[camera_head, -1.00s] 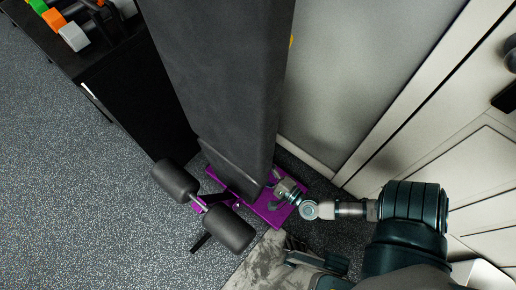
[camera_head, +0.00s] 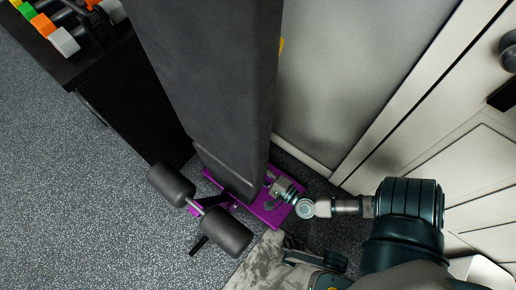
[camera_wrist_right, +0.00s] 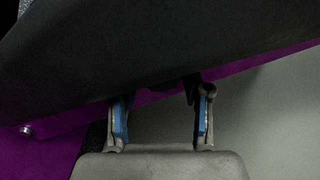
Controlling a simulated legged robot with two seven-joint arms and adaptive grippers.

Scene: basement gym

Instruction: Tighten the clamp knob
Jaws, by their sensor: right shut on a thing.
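The bench has a long black pad (camera_head: 215,90) and a purple frame (camera_head: 266,211) low to the floor. My right gripper (camera_head: 270,182) reaches in from the right, at the pad's lower right edge, just above the frame. In the right wrist view, my right gripper (camera_wrist_right: 161,112) has its blue-padded fingers on either side of a small dark part, likely the clamp knob (camera_wrist_right: 180,86), under the pad by the purple beam. It is shut on this part, which is mostly hidden in shadow and by the pad. My left gripper is not in view.
Two black foam rollers (camera_head: 228,230) stick out at the bench's lower end. A black rack (camera_head: 125,90) with dumbbells stands at the left. A grey wall panel (camera_head: 325,80) and a pale door (camera_head: 480,160) are close on the right. The speckled floor at left is clear.

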